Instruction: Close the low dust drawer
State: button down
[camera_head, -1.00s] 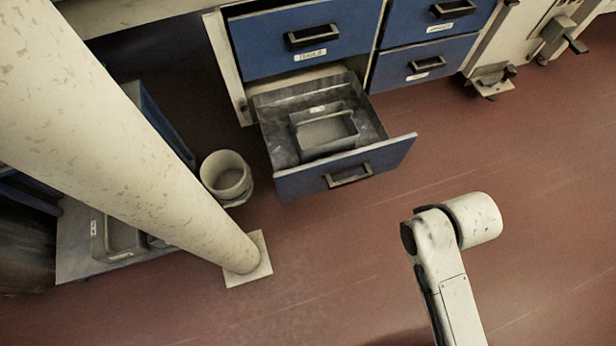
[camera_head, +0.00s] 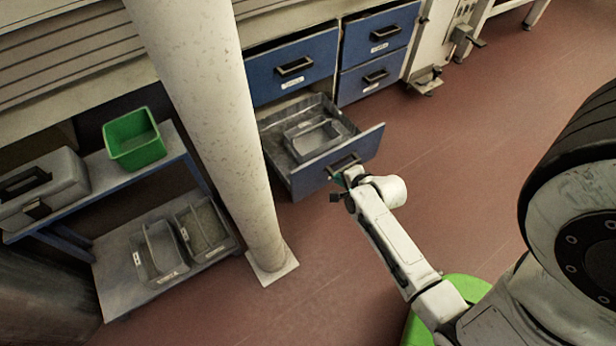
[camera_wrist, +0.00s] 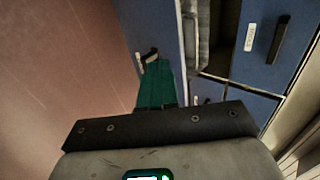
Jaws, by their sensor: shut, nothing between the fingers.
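The low dust drawer (camera_head: 313,174) is pulled out from the blue cabinet, with a blue front and a dark handle. A grey metal tray (camera_head: 313,139) lies inside it. My gripper (camera_head: 340,184) is at the drawer front, just by its handle. In the wrist view my gripper's teal fingers (camera_wrist: 157,84) are together with nothing between them, their tips near the drawer front (camera_wrist: 150,25) and its handle (camera_wrist: 150,54). I cannot tell whether they touch it.
A speckled pillar (camera_head: 215,110) stands just left of the drawer. Left of it is a blue shelf cart with a green bin (camera_head: 133,139), a grey toolbox (camera_head: 42,190) and trays below (camera_head: 180,245). Closed blue drawers (camera_head: 292,67) sit above.

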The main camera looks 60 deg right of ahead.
jog(key=b, duration=0.4)
send_near(314, 165)
notch_tip(314, 165, down, 4)
jog(key=w, duration=0.1)
jog(key=w+d+b, duration=0.1)
jog(key=w, duration=0.1)
jog(key=shift+d+b, duration=0.3)
jog(key=shift+b, duration=0.05)
jog(key=shift+w+d+r, duration=0.1)
jog(key=shift+w+d, duration=0.2)
jog(key=shift+w, duration=0.05)
